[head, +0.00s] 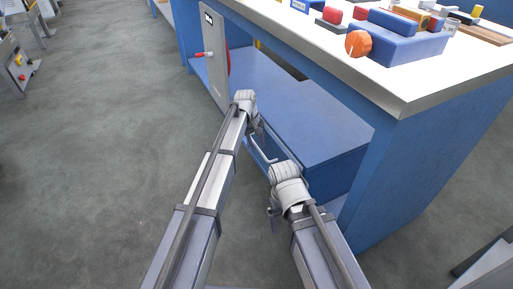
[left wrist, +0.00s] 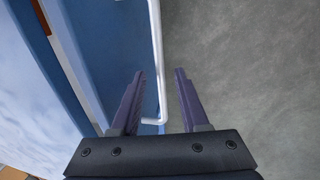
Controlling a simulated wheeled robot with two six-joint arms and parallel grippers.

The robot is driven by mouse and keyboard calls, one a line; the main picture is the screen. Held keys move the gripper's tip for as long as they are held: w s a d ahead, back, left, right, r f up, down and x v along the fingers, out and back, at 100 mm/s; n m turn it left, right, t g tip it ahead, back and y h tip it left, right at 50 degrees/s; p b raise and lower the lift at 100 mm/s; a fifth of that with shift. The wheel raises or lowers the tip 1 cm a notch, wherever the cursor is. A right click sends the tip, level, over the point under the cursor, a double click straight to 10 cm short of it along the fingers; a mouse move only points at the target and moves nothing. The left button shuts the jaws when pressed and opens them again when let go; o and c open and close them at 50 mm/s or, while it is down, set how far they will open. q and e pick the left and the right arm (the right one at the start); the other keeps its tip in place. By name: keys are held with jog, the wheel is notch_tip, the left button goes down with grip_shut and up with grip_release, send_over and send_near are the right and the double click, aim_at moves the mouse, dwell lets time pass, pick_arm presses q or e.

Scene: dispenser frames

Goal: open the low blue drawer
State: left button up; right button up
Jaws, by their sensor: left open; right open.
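The low blue drawer (head: 322,178) is in the blue unit under the workbench, in the middle right of the head view. Its pale bar handle (head: 262,152) stands off the front; my arms hide part of the front. My left gripper (head: 259,124) is at the far end of the handle. In the left wrist view my left gripper (left wrist: 160,74) is open, and the handle (left wrist: 157,50) runs between its two fingers, not clamped, with the bent end near the left finger. The drawer front (left wrist: 118,50) is to its left. My right gripper (head: 272,217) is open and empty, lower and nearer.
The white bench top (head: 405,95) overhangs the drawer unit, with a blue box and an orange knob (head: 358,43) on it. The grey floor (head: 120,130) at left is clear.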

pick_arm(q)
grip_shut()
dwell(0.3)
dwell(1.1)
